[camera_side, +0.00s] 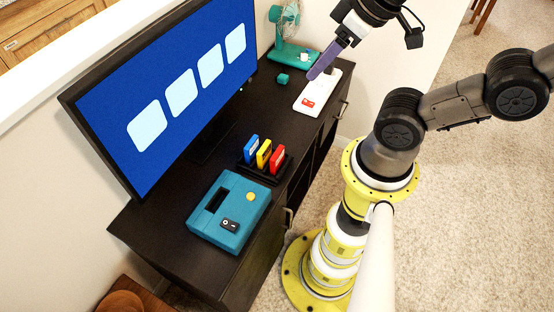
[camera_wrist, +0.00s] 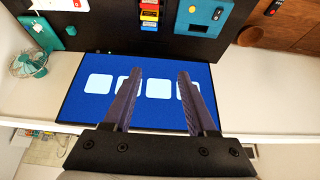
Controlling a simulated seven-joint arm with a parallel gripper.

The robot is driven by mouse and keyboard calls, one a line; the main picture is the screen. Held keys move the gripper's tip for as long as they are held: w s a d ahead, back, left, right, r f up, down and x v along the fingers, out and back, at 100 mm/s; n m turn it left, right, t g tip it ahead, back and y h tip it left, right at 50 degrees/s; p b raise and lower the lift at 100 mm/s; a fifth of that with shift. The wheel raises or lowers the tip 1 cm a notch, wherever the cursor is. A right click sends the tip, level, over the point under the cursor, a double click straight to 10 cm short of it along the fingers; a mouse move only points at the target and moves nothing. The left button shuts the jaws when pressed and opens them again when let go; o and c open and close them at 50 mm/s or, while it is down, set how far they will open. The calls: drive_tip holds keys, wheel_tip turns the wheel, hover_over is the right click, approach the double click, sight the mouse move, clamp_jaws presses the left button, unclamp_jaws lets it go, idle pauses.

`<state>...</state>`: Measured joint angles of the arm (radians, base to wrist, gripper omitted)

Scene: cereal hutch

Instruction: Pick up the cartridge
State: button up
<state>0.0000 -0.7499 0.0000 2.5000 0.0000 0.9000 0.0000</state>
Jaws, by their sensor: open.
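Three cartridges stand upright side by side in a black holder (camera_side: 263,172): a blue cartridge (camera_side: 251,144), a yellow cartridge (camera_side: 264,153) and a red cartridge (camera_side: 278,159). The wrist view shows them at the top centre: red (camera_wrist: 149,4), yellow (camera_wrist: 149,15) and blue (camera_wrist: 148,28). My gripper (camera_side: 314,74) is high at the back right of the cabinet, over the area of the white box and well away from the cartridges. In the wrist view its two purple fingers (camera_wrist: 160,74) are spread with nothing between them.
A teal console (camera_side: 229,213) with a dark slot sits at the cabinet's front. A large monitor (camera_side: 165,90) stands along the left. A white box with a red label (camera_side: 317,97), a small teal cube (camera_side: 282,78) and a teal fan (camera_side: 287,40) are at the back.

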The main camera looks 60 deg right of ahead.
drive_tip(key=m+g, duration=0.6)
drive_tip(key=m, duration=1.2)
hover_over(277, 152)
wheel_tip(277, 152, down, 26)
drive_tip(key=f, duration=0.7)
drive_tip(key=shift+s+a+f, duration=0.1)
drive_tip(key=shift+s+f, duration=0.1)
drive_tip(key=shift+w+f, duration=0.1)
drive_tip(key=shift+f, duration=2.9)
clamp_jaws()
